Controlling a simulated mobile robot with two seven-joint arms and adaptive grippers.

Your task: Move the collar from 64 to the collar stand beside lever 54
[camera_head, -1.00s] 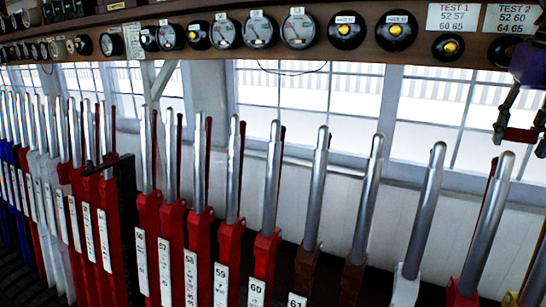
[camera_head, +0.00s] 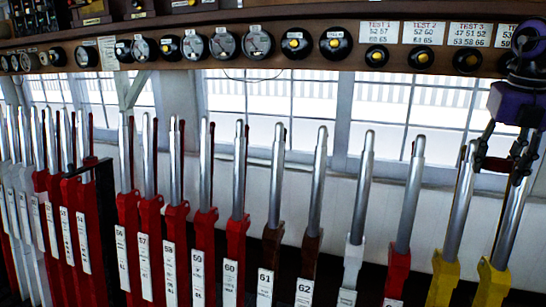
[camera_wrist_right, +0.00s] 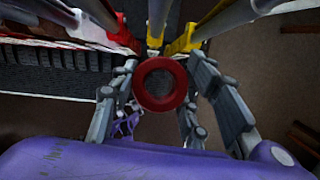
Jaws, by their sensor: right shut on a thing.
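A red ring-shaped collar (camera_wrist_right: 139,87) sits between the fingers of my right gripper (camera_wrist_right: 160,88), which is shut on it. In the right wrist view no lever passes through its hole. In the head view the collar (camera_head: 493,163) shows below my right gripper (camera_head: 507,150), in front of the levers at the far right. A black post (camera_head: 106,225) with a short arm pointing left stands left of lever 56; I cannot tell whether it is the collar stand. Lever 54's number cannot be read clearly. My left gripper is not in view.
A long row of upright steel levers with red, brown, white and yellow bases fills the front, such as lever 60 (camera_head: 238,175). A wooden shelf (camera_head: 270,30) with dials and buttons runs above. Windows (camera_head: 290,105) stand behind. Little free room lies between the levers.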

